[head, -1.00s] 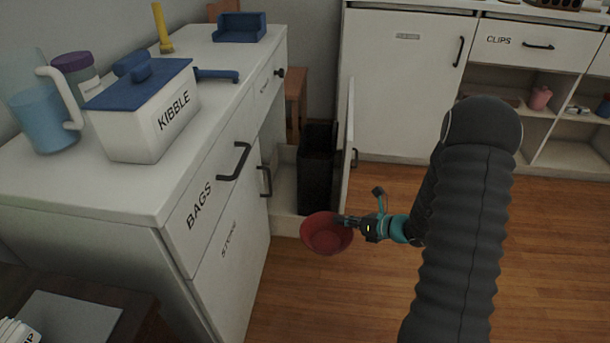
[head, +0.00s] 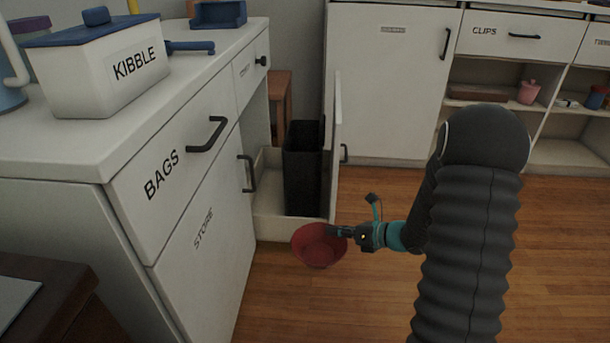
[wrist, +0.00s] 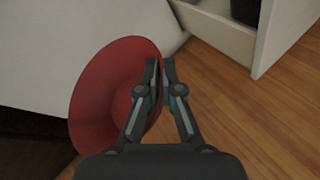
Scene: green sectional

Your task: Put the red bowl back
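The red bowl (head: 318,246) is held in the air in front of the open pull-out drawer, above the wooden floor. My gripper (head: 338,232) comes from the right and is shut on the bowl's right rim. In the wrist view the bowl (wrist: 100,95) is tilted, its wall passing between the fingers of my gripper (wrist: 161,82). The fingertips hide part of the rim.
A white counter with a BAGS drawer (head: 165,165) and a STORE door (head: 205,245) stands on the left. A pull-out drawer (head: 268,215) is open, with a black bin (head: 302,170) in it. The KIBBLE box (head: 100,75) stands on the counter. Wooden floor (head: 375,310) is clear below.

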